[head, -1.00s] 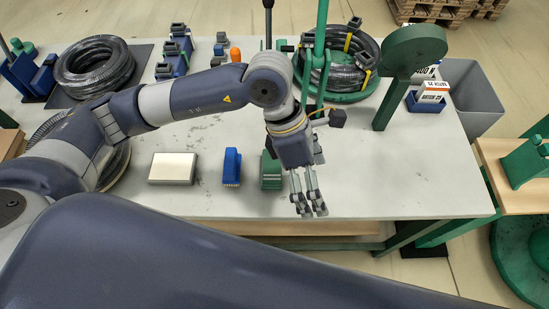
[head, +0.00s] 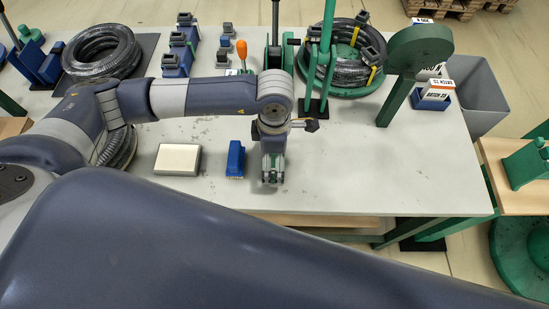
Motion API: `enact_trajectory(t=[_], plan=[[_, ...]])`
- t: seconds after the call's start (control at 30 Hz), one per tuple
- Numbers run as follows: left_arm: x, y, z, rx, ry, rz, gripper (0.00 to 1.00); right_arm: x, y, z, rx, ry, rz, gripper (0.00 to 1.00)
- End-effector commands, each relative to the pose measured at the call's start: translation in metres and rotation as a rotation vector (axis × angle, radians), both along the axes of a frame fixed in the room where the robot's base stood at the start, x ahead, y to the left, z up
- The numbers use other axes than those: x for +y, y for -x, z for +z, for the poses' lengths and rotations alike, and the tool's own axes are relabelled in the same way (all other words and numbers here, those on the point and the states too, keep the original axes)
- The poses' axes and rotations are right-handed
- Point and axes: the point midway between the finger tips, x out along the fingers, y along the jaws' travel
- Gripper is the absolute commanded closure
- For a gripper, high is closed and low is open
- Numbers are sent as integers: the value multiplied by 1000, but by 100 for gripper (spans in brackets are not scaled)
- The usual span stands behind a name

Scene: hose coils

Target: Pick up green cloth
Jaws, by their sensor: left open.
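The green cloth (head: 273,164) lies on the grey worktable, right of a blue brush-like block. Only slivers of green show between and beside the fingers; the rest is hidden under my left gripper. My left gripper (head: 272,181) points down over the cloth with its fingers apart. Whether the fingers touch the cloth or the tabletop cannot be told from this angle. My right gripper is not in view.
The blue block (head: 235,159) stands close left of the gripper, with a white-topped box (head: 177,159) further left. Black hose coils (head: 100,52) and a green reel stand (head: 345,88) are behind. The table (head: 350,170) is clear to the right.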

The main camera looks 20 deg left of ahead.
Motion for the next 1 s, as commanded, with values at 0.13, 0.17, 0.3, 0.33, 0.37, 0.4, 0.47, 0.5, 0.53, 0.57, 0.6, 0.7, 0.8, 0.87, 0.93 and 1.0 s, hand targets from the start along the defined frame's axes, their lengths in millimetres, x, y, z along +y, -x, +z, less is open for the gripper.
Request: enact_trajectory(t=[0.13,0.17,0.3,0.33,0.37,0.4,0.47,0.5,0.53,0.57,0.6,0.7,0.8,0.87,0.93,1.0], plan=[[0,0,-17,2,1,1,0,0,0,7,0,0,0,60],[0,0,-19,2,1,0,0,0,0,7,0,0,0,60],[0,0,-23,-1,2,-1,0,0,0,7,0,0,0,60],[-1,0,-23,-1,2,-1,0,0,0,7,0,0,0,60],[-1,0,-23,-1,2,-1,0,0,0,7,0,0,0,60],[-1,0,-23,-1,2,-1,0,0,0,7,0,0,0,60],[-1,0,-23,-1,2,0,7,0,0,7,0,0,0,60],[-1,0,-23,-1,2,0,16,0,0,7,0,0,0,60],[-1,0,-23,-1,2,0,23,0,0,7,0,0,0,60],[-1,0,-23,-1,2,0,30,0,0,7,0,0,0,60],[0,0,-23,-1,2,0,37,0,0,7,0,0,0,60],[0,0,-23,-1,2,0,37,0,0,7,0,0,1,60],[0,0,-23,-1,2,0,37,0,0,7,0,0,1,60],[0,0,-23,0,2,0,37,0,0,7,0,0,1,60],[0,0,-22,-1,2,0,37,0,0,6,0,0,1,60],[-1,0,-21,-1,2,0,37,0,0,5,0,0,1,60]])
